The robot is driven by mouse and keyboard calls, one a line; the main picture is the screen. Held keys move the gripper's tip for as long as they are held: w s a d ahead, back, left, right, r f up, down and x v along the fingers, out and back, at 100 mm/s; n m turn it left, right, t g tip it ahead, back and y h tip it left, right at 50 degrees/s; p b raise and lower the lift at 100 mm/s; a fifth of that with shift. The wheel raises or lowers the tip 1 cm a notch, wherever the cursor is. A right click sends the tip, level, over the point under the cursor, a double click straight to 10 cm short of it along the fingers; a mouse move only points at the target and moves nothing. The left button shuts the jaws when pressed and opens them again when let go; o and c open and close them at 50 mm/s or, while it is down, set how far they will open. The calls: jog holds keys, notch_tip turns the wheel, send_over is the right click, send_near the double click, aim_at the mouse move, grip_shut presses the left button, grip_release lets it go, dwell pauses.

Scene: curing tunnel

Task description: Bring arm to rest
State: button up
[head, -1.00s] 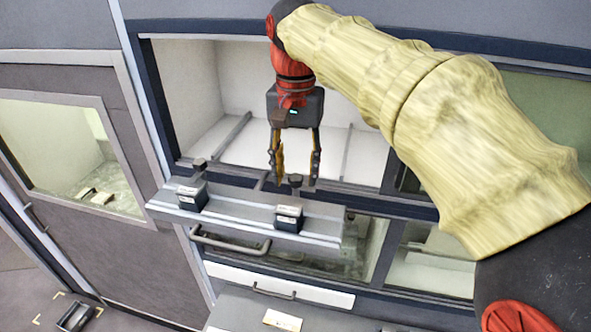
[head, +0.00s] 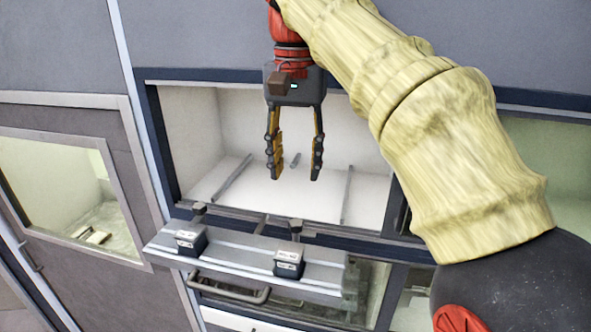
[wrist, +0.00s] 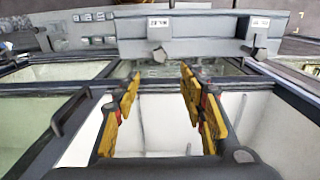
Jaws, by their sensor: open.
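My gripper (head: 294,172) hangs fingers down in the head view, in front of the open white-lined compartment (head: 232,120). Its two yellow and black fingers are apart with nothing between them. The wrist view also shows the gripper (wrist: 186,75) open and empty. My arm, in a pale yellow sleeve, comes in from the right of the head view. The gripper is above a grey ledge (head: 225,258) that carries two dark boxes with white labels, one on the left (head: 190,239) and one on the right (head: 288,263). The gripper touches neither.
Small dark knobs stand behind the boxes, such as the right one (head: 296,227). A curved handle (head: 228,290) sits below the ledge. A door with a window (head: 60,190) is at the left. The compartment has rails on its floor and is otherwise mostly clear.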

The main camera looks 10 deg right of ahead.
jog(key=s+d+f+n+t, duration=0.1)
jog(key=s+d+f+t, duration=0.1)
jog(key=s+d+f, duration=0.45)
jog(key=s+d+f+n+t, duration=0.25)
jog(key=s+f, duration=0.45)
jog(key=f, duration=0.4)
jog(key=s+d+f+t, duration=0.1)
jog(key=s+d+f, duration=0.4)
jog(key=s+f, duration=0.3)
notch_tip(320, 180, down, 36)
jog(key=w+b, duration=0.1)
jog(key=b, duration=3.4)
jog(key=shift+w+a, duration=0.15)
jog(key=shift+w, duration=0.15)
